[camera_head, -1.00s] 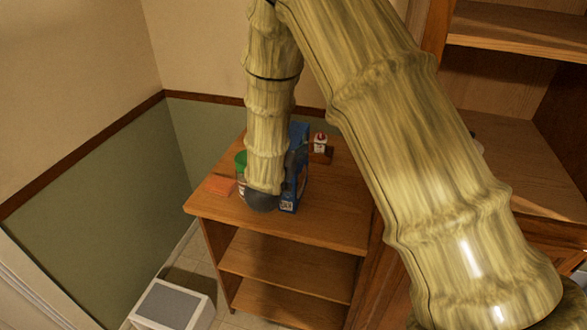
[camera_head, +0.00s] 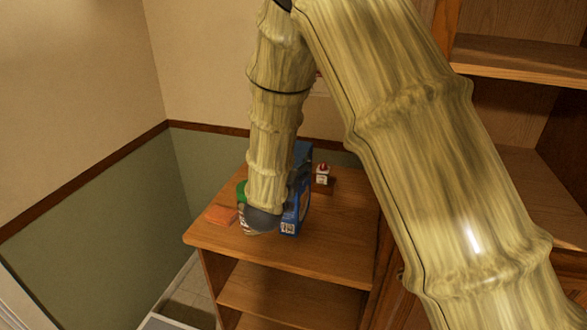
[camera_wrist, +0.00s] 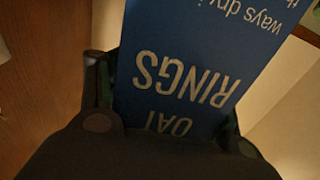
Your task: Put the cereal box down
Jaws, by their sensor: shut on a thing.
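The cereal box (camera_head: 296,214) is blue, and in the head view it stands roughly upright over the wooden shelf top (camera_head: 338,222), partly hidden behind my arm. In the wrist view the box (camera_wrist: 205,60) fills the middle, with "OAT RINGS" lettering upside down. My gripper (camera_wrist: 165,105) is shut on it, with a dark finger on each side. In the head view my gripper's dark end (camera_head: 262,218) is at the box's left side. I cannot tell whether the box's base touches the shelf top.
An orange block (camera_head: 221,215) lies near the shelf top's left edge. A green-lidded item (camera_head: 241,190) is partly hidden behind my arm. A small white bottle with a red cap (camera_head: 322,175) stands behind, right of the box. The shelf top's front right is clear.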

